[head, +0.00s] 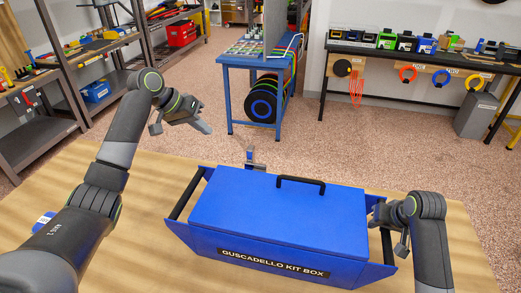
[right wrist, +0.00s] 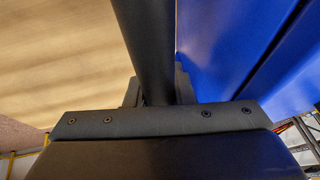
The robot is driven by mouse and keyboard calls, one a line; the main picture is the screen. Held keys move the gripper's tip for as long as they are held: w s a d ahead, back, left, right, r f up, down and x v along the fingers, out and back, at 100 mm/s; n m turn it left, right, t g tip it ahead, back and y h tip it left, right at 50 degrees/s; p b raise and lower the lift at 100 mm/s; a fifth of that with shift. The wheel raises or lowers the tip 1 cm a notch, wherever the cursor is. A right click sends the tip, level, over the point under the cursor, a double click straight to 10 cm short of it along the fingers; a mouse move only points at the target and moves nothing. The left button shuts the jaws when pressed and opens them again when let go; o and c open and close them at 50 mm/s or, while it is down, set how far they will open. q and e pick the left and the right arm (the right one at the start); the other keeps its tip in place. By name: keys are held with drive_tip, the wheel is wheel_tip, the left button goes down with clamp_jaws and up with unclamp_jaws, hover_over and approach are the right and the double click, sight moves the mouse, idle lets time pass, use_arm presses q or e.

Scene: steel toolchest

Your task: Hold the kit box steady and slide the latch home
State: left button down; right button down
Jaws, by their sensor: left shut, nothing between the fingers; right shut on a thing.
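The blue kit box (head: 280,215) sits on the wooden table with its lid down, a black handle (head: 301,181) on top and a dark bar at each end. My right gripper (head: 379,215) is shut on the right end bar (head: 387,246). In the right wrist view the dark bar (right wrist: 148,40) passes between the fingers, beside the blue box wall (right wrist: 230,45). My left gripper (head: 205,127) is shut and empty, raised above and behind the box's left end, apart from it. I cannot make out a latch for certain.
A small grey and blue fitting (head: 252,160) stands just behind the box; I cannot tell what it is. A blue and white item (head: 44,220) lies at the table's left, partly behind my left arm. A blue workbench (head: 255,62) and shelves stand beyond the table.

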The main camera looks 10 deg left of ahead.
drive_tip(key=shift+s+f, duration=0.15)
drive_tip(key=shift+f, duration=0.15)
